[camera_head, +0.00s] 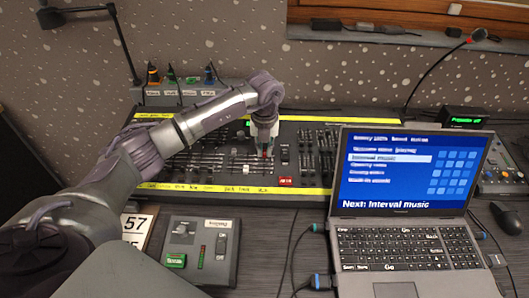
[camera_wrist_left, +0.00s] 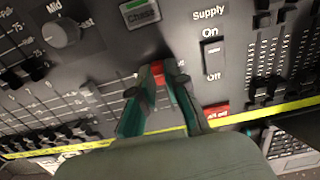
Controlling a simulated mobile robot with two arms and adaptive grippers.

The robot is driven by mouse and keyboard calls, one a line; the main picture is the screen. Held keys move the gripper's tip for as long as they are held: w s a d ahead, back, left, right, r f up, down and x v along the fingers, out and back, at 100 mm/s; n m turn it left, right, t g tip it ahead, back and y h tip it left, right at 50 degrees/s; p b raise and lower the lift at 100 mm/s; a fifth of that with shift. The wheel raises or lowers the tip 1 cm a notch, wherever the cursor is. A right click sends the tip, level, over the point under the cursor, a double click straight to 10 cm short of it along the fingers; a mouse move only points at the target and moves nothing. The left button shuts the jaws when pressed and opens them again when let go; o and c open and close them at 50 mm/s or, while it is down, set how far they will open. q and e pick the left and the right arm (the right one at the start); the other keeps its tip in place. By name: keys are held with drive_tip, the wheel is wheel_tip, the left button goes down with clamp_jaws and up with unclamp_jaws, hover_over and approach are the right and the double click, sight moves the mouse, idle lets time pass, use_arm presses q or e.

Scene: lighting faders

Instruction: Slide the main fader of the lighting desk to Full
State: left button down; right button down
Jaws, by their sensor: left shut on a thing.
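The lighting desk (camera_head: 305,120) is a dark panel with yellow tape strips along its edges and many faders. My left gripper (camera_head: 265,150) reaches down onto its middle. In the left wrist view, my left gripper (camera_wrist_left: 158,82) is shut on a red fader knob (camera_wrist_left: 157,70), with one finger on each side of it. The fader's label is not readable, and the fingers hide part of its slot. A white fader knob (camera_wrist_left: 87,89) sits to the left of it. My right gripper is not in view.
A Supply switch (camera_wrist_left: 212,55) and a red button (camera_wrist_left: 216,111) are right of the fingers. A laptop (camera_head: 410,170) stands close on the right. A small grey box (camera_head: 200,247) lies in front, and several small coloured-topped items stand behind the desk. A lamp arm rises at the back left.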

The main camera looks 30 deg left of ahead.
sight(264, 155)
use_arm(q)
drive_tip(key=c, duration=1.4)
unclamp_jaws()
drive_tip(key=shift+c, duration=0.2)
drive_tip(key=shift+r+p, duration=0.95)
drive_tip(key=shift+r, duration=0.35)
wheel_tip(264, 155, up, 12)
drive_tip(key=s, duration=0.1)
drive_tip(key=shift+d, duration=0.25)
